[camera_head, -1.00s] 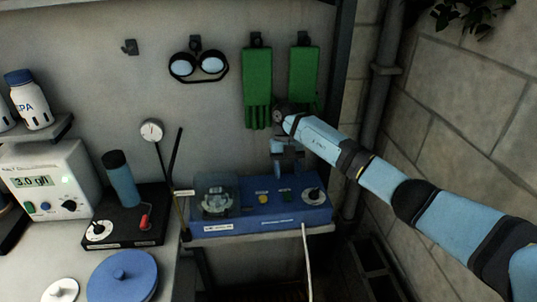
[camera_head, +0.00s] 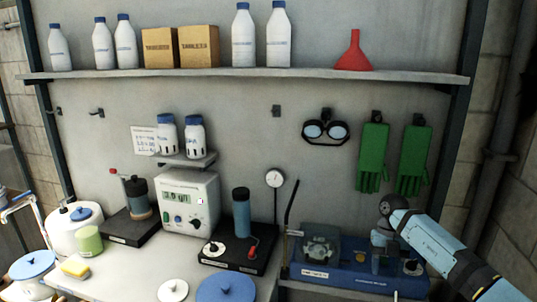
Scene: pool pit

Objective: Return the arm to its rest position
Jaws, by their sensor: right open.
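My right arm (camera_head: 440,246) is light blue with dark joints and comes in from the lower right. Its gripper (camera_head: 383,262) points down in front of the right part of a blue device (camera_head: 345,283) on the bench's right end. The gripper is open, with nothing seen between its fingers. Whether it touches the device cannot be told. My left gripper is not in view.
Green gloves (camera_head: 372,158) and goggles (camera_head: 326,130) hang on the wall above my right gripper. A shelf (camera_head: 250,73) with bottles, boxes and a red funnel (camera_head: 354,52) runs above. A white meter (camera_head: 188,200) and a black stirrer (camera_head: 238,255) stand left. A brick wall is right.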

